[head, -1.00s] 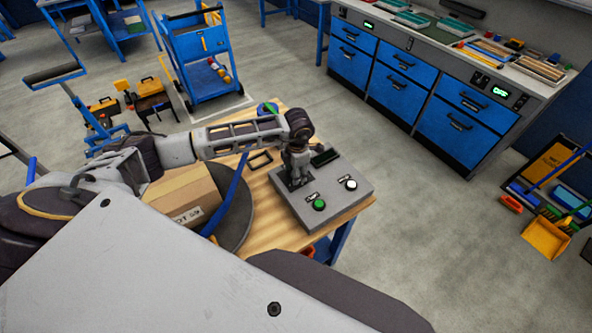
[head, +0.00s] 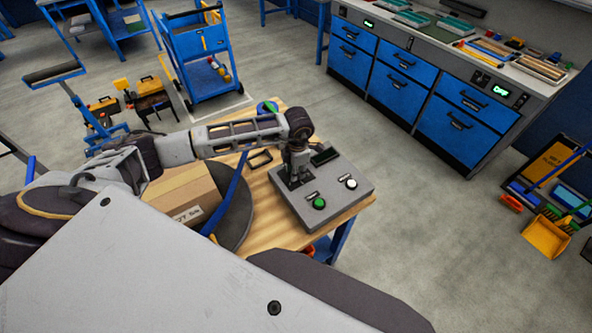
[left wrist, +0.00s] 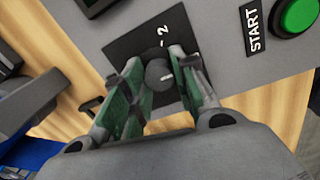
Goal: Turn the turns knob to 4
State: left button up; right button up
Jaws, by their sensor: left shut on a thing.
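The turns knob (left wrist: 157,74) is a small dark grey knob on a black dial plate (left wrist: 128,52), with a pale pointer line on it. A "2" and a tick show on the plate beyond the knob; the other numbers are hidden or out of view. My left gripper (head: 294,180) reaches down onto the grey control panel (head: 335,198). In the left wrist view its green-padded fingers (left wrist: 157,70) are shut on the knob, one on each side. In the head view the gripper hides the knob. My right gripper is not in view.
A green START button (left wrist: 299,14) and a white button (head: 351,184) sit on the panel beside the gripper. A dark display (head: 325,156) is at its back. A cardboard box (head: 186,195) stands on a round dark disc (head: 236,232) to the left.

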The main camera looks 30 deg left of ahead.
pick_arm(q)
jog(key=shift+f+m+b, duration=0.15)
jog(key=shift+m+b, duration=1.35)
jog(key=shift+b, duration=0.3)
jog(key=m+b, duration=0.3)
jog(key=shift+m+b, duration=0.3)
jog(key=shift+b, duration=0.1)
jog(key=shift+m+b, duration=0.3)
jog(key=m+b, duration=0.3)
jog(key=shift+a+h, duration=0.1)
jog(key=shift+h, duration=0.2)
jog(key=shift+m+b, duration=0.55)
jog(key=shift+m, duration=0.05)
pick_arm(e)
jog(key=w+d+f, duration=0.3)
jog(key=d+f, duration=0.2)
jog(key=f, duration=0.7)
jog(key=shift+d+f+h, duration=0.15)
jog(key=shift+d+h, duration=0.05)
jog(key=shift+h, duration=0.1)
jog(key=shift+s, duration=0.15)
pick_arm(q)
jog(key=shift+r+m, duration=0.2)
jog(key=shift+m, duration=0.1)
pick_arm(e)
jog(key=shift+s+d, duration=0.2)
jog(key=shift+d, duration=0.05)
pick_arm(q)
jog(key=o, duration=1.1)
jog(key=shift+c, duration=0.2)
